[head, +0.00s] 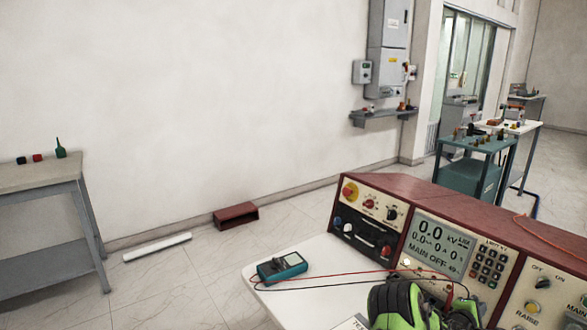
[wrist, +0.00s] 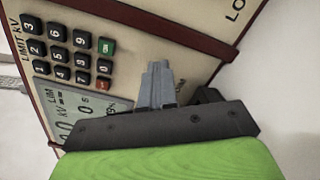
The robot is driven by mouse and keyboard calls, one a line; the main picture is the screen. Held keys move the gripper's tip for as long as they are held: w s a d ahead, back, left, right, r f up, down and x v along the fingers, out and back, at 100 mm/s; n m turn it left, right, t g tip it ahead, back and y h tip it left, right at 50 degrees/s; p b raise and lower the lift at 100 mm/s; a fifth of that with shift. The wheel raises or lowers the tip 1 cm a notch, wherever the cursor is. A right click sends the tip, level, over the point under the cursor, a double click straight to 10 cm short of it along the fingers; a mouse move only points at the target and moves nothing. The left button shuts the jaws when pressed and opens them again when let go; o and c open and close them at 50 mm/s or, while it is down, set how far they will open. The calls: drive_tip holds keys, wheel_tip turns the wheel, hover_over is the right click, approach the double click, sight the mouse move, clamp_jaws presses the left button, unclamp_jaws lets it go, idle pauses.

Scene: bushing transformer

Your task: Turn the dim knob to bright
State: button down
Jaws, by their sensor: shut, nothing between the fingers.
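The red test console (head: 460,205) stands at the right in the head view, with cream panels. Its left panel carries a red-and-yellow knob (head: 350,192), a small red knob (head: 369,203) and a black knob (head: 391,213). I cannot read which knob is the dim knob. My gripper (wrist: 157,66) is in the wrist view, its grey fingers together and empty, over the cream panel beside the keypad (wrist: 71,54). I cannot tell whether they touch the panel. The fingers and gripper body hide the panel part behind them. In the head view my green arm covers the console's lower front.
A teal multimeter (head: 282,268) lies on the white tabletop (head: 310,290), with red and black leads running right. The console's display (head: 436,244) reads MAIN OFF. A grey bench (head: 40,180) stands left. A red box (head: 236,215) lies on the open floor.

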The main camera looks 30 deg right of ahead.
drive_tip(key=shift+s+r, duration=0.1)
drive_tip(key=shift+r, duration=0.05)
drive_tip(key=v, duration=0.6)
drive_tip(key=shift+s, duration=0.15)
